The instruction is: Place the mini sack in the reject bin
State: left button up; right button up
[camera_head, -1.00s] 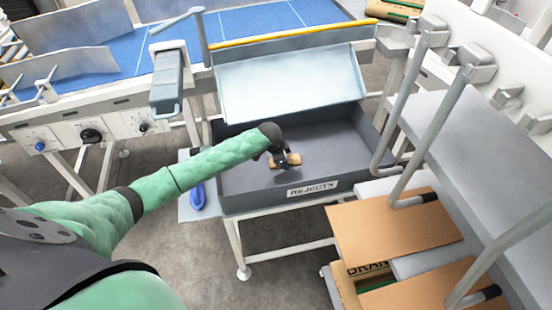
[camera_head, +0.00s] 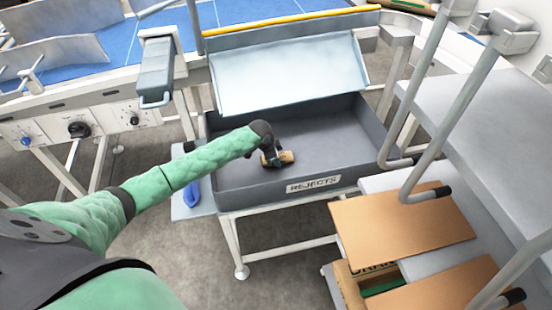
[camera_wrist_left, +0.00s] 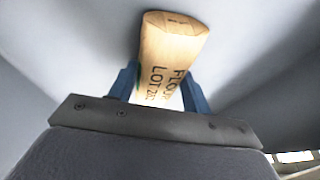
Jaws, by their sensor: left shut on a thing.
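The mini sack (camera_head: 286,157) is a small tan sack with dark printed lettering. In the left wrist view the sack (camera_wrist_left: 172,50) sticks out between the two blue fingers of my left gripper (camera_wrist_left: 160,88), which is shut on it. In the head view my left gripper (camera_head: 274,158) is inside the outline of the reject bin (camera_head: 265,198), a grey open-topped tray labelled REJECTS, near its front left part. I cannot tell whether the sack touches the bin floor. My right gripper is not in view.
A pale sloped chute (camera_head: 288,75) stands behind the bin. A blue conveyor (camera_head: 110,55) runs at the back left. Cardboard sheets (camera_head: 402,222) and grey steps with rails lie to the right. A blue object (camera_head: 191,194) sits on a small shelf left of the bin.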

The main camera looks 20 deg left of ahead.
pick_arm(q)
jog(key=shift+r, duration=0.15)
jog(key=shift+f, duration=0.2)
jog(key=o, duration=1.1)
jog(key=shift+r, duration=0.2)
